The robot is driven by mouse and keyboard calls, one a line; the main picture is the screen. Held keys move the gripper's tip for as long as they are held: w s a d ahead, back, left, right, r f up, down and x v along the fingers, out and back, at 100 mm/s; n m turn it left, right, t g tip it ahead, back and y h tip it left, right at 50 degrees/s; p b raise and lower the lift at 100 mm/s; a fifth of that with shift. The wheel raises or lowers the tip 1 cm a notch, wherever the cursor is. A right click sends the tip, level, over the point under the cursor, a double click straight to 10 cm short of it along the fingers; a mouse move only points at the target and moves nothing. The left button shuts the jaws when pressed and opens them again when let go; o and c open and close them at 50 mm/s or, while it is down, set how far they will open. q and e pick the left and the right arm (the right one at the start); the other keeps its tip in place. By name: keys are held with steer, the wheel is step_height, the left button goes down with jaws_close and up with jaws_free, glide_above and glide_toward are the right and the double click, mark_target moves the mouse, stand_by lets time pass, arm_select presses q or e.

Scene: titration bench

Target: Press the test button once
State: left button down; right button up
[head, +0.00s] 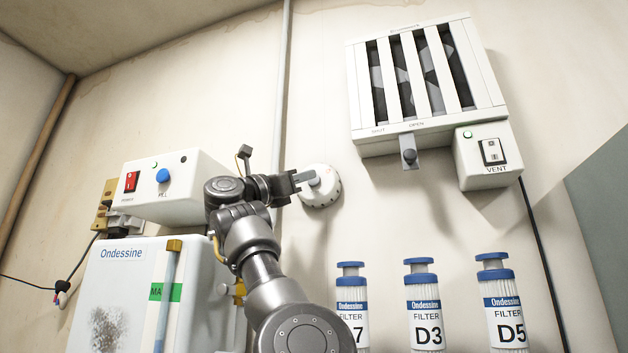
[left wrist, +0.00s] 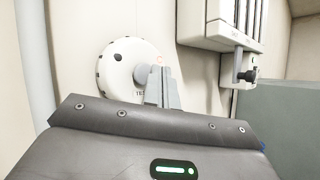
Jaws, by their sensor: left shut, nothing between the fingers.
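A round white unit (head: 329,189) is fixed to the wall in the middle of the head view. In the left wrist view the same unit (left wrist: 112,68) shows a grey round button (left wrist: 141,74) with partly hidden lettering below it. My left gripper (head: 309,177) is shut and empty, its fingertips in front of the unit's face. In the left wrist view my fingers (left wrist: 161,88) overlap the button's right side. I cannot tell whether they touch it. My right gripper is in neither view.
A white box with a red switch and a blue FILL knob (head: 163,176) is left of my gripper. A vent panel (head: 428,80) with its lever (head: 408,156) and VENT switch box (head: 488,155) is upper right. Filter cartridges (head: 424,305) stand below. A pipe (head: 284,80) runs up the wall.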

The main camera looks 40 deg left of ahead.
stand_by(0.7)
arm_select(q)
steer(key=shift+w, duration=0.15)
steer(key=shift+w+a, duration=0.15)
steer(key=shift+w, duration=0.05)
steer(key=shift+w+a, duration=0.15)
steer(key=shift+w, duration=0.3)
stand_by(0.8)
steer(key=shift+s, duration=0.1)
stand_by(0.4)
steer(key=shift+s+d+b, duration=0.3)
steer(key=shift+s+b, duration=0.15)
steer(key=shift+s, duration=0.15)
steer(key=shift+s, duration=0.1)
